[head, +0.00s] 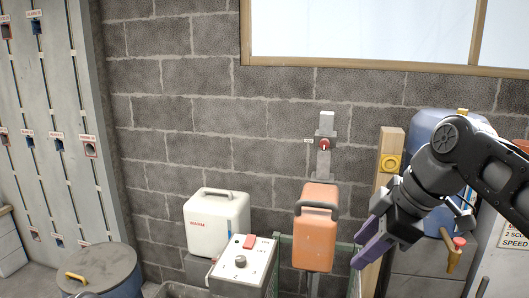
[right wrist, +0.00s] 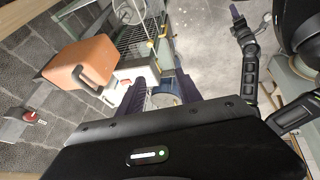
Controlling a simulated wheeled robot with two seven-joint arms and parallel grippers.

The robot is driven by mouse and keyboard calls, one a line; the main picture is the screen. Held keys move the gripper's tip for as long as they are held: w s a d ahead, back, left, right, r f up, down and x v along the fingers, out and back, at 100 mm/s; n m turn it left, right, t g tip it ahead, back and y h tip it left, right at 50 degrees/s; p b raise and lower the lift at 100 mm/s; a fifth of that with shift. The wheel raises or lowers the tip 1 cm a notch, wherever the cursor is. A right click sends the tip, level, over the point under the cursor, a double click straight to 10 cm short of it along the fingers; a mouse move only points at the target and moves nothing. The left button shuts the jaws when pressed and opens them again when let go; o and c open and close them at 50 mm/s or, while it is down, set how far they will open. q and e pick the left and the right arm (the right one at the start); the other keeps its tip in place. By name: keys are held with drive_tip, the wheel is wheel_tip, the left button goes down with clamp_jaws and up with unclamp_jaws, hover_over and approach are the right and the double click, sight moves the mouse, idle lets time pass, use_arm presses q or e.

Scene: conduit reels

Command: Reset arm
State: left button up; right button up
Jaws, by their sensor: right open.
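My right arm comes in from the right in the head view. Its gripper (head: 371,243), with purple fingers, points down and left, in front of the wall and right of the orange case (head: 316,235). In the right wrist view the purple fingers (right wrist: 163,92) stand apart with nothing gripped between them. The orange case (right wrist: 79,68) is left of the fingers there. What looks like my left arm shows at the right of the right wrist view, its small purple-tipped gripper (right wrist: 236,10) near the top edge; its jaws are too small to read.
A white case (head: 216,226), a control box (head: 241,264) with a red switch, and a lidded drum (head: 100,270) stand left. A red knob (head: 324,144) is on the wall. A blue container (head: 428,125) is behind my right arm. Open floor (right wrist: 205,45) shows in the right wrist view.

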drive_tip(key=w+a+f+m+t, duration=0.35)
drive_tip(key=w+f+m, duration=0.4)
drive_tip(key=w, duration=0.45)
wheel_tip(320, 180, down, 25)
drive_tip(key=a+m+b, duration=0.2)
drive_tip(key=a+m, duration=0.1)
drive_tip(key=m, duration=0.3)
drive_tip(key=s+a+f+m+g, duration=0.1)
drive_tip(key=s+f, duration=0.5)
drive_tip(key=f, duration=0.3)
drive_tip(key=s+a+f+m+g, duration=0.1)
drive_tip(key=s+f+m, duration=0.1)
drive_tip(key=s+f, duration=0.5)
use_arm(q)
drive_tip(key=f, duration=0.1)
drive_tip(key=f+b, duration=0.1)
drive_tip(key=f, duration=0.1)
drive_tip(key=w+f+b, duration=0.1)
drive_tip(key=shift+d+f, duration=0.2)
drive_tip(key=shift+d, duration=0.1)
use_arm(e)
drive_tip(key=s+a+f+g, duration=0.1)
drive_tip(key=s+f+g, duration=0.4)
drive_tip(key=s+f, duration=0.9)
drive_tip(key=s, duration=0.4)
drive_tip(key=shift+s+a+f, duration=0.15)
drive_tip(key=shift+a+f, duration=0.15)
drive_tip(key=shift+f, duration=0.05)
use_arm(q)
drive_tip(key=shift+o, duration=0.4)
